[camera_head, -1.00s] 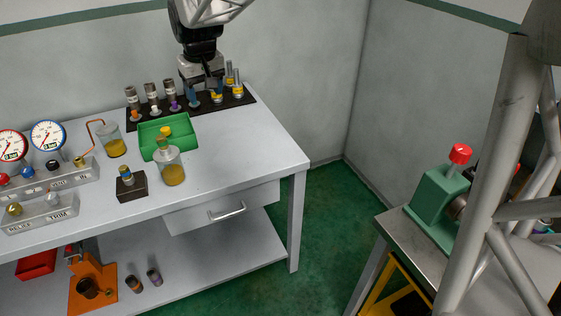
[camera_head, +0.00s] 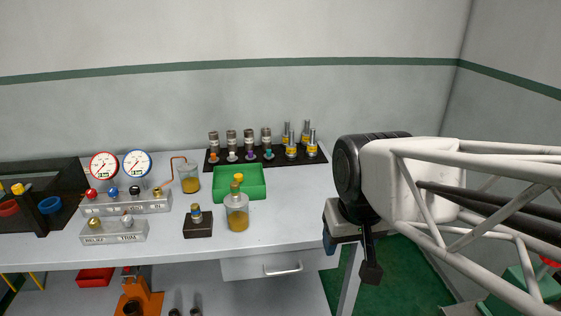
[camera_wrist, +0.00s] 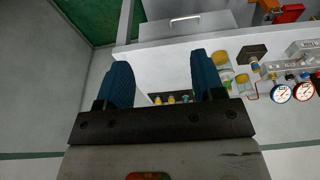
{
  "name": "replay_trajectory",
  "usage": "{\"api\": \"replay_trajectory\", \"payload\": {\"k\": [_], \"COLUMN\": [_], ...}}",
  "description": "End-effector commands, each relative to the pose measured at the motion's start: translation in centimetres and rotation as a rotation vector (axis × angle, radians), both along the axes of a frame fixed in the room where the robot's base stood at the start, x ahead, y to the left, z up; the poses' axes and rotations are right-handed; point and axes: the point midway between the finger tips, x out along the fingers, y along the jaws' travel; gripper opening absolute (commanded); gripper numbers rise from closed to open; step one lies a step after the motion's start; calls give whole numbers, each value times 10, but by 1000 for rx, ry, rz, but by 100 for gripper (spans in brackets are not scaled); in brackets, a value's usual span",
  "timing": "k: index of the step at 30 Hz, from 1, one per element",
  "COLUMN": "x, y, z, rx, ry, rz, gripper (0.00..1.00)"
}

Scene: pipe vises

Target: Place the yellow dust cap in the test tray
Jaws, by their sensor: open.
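A small yellow piece (camera_head: 239,177), which looks like the yellow dust cap, sits inside the green tray (camera_head: 256,186) near its back middle. I cannot tell whether this green tray is the test tray, as no label is legible. The tray is partly hidden by a glass bottle in front. My gripper (camera_head: 350,250) is at the right end of the bench, well to the right of the tray. In the wrist view the two blue fingers (camera_wrist: 163,80) stand apart with nothing between them.
The glass bottle (camera_head: 237,218) and a black block (camera_head: 198,222) stand in front of the tray. A dark rack (camera_head: 225,162) with several fittings lies behind it. Gauges (camera_head: 104,166) and a beaker (camera_head: 189,178) stand left. The bench's right front is clear.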

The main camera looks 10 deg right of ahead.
Motion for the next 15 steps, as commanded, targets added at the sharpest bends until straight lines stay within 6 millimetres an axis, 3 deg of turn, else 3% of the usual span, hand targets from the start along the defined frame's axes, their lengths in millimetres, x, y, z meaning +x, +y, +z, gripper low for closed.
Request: {"api": "replay_trajectory", "payload": {"k": [3, 6, 15], "x": [-22, -31, -36], "y": [-3, -4, -4], "z": [-9, -13, -16], "rx": [0, 1, 1], "ry": [-5, -7, -7], "rz": [-14, -21, -24], "gripper": [62, 62, 62]}}
